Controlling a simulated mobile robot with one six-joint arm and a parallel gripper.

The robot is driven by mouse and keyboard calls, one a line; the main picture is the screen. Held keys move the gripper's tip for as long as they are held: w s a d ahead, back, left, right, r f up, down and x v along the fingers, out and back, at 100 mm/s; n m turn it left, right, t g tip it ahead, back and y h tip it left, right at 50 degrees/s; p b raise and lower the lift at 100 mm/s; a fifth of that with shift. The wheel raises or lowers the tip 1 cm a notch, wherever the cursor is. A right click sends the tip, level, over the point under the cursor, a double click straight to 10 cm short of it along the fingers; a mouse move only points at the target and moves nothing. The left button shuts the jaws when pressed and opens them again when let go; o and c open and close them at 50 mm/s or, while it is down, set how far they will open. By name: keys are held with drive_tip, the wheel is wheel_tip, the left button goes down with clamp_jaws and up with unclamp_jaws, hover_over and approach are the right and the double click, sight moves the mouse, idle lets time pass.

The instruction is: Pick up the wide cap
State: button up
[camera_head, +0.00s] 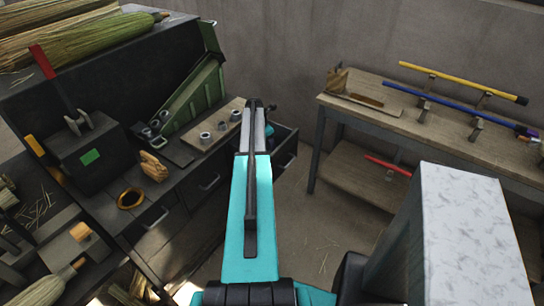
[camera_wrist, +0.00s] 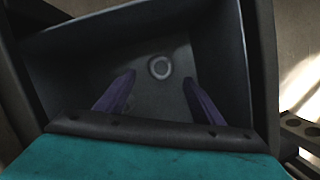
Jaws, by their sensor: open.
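In the wrist view, a small round grey ring-shaped piece (camera_wrist: 160,67), which looks like the wide cap, lies on the floor of a dark open drawer (camera_wrist: 75,75). My gripper (camera_wrist: 159,80) points down into the drawer with its two purple fingers apart and nothing between them. The ring appears just beyond the fingertips, between them in the picture; I cannot tell the height gap. In the head view, the open drawer (camera_head: 284,133) is mostly hidden behind my arm, and the ring does not show there.
The drawer walls stand close around my fingers. A clamp with a red handle (camera_head: 55,77) stands left. A table with broom handles (camera_head: 385,112) stands right.

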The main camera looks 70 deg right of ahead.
drive_tip(key=shift+d+p+x, duration=0.1)
drive_tip(key=shift+p+x, duration=0.4)
drive_tip(key=shift+x, duration=0.4)
drive_tip(key=shift+d+p+x, duration=0.15)
drive_tip(key=shift+p+x, duration=0.3)
drive_tip(key=shift+x, duration=1.2)
drive_tip(key=c, duration=1.1)
